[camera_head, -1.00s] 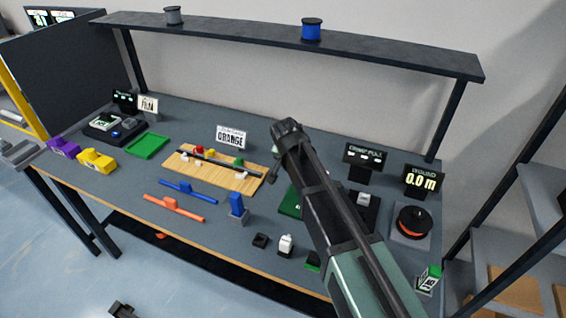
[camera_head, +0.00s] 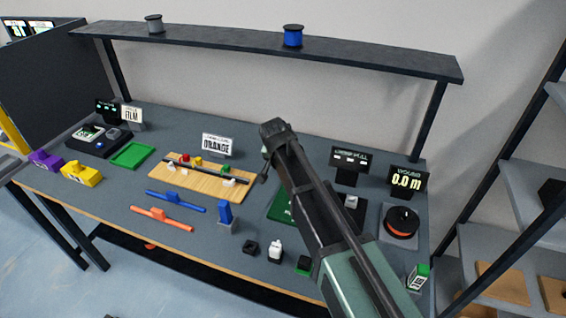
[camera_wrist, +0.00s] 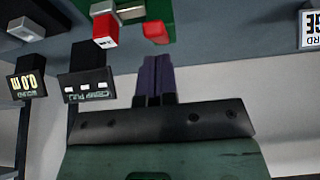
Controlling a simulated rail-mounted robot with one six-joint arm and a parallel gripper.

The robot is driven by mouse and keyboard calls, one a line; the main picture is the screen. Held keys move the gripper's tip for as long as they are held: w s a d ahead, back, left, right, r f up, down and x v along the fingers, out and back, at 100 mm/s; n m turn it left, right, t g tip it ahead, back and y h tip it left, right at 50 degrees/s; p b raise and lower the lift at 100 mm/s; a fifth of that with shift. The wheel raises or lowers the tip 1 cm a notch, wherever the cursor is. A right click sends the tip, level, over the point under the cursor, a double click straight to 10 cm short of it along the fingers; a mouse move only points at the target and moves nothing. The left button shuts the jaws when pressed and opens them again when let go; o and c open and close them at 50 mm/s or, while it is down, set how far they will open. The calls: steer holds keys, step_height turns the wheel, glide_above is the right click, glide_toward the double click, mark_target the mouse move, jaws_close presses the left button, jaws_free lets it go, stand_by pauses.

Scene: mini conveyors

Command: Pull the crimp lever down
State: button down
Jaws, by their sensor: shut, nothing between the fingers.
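My gripper (camera_wrist: 155,78) is shut and empty in the wrist view, its dark fingers pointing up the picture toward a green base. A red block with a white top (camera_wrist: 105,30) and a second red part (camera_wrist: 156,32) show at the green base, beyond the fingertips and apart from them. I cannot tell which of them is the crimp lever. In the head view my arm hides most of the green base (camera_head: 280,208), and the lever cannot be made out. The crimp pull display (camera_head: 350,160) stands behind it; it also shows in the wrist view (camera_wrist: 87,86).
A blue block (camera_head: 225,213) stands nearer the front. An overhead shelf (camera_head: 370,57) spans the table's back.

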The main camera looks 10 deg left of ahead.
steer(key=r+p, duration=0.1)
steer(key=w+r+p, duration=0.1)
steer(key=r, duration=0.1)
steer(key=w+r+p, duration=0.1)
steer(key=p, duration=0.1)
steer(key=shift+d+r, duration=0.25)
steer(key=shift+r, duration=0.05)
steer(key=d+p+v, duration=0.1)
steer(key=p+v, duration=0.7)
steer(key=shift+s+a+r, duration=0.3)
steer(key=shift+s+a, duration=0.15)
steer(key=shift+a, duration=0.1)
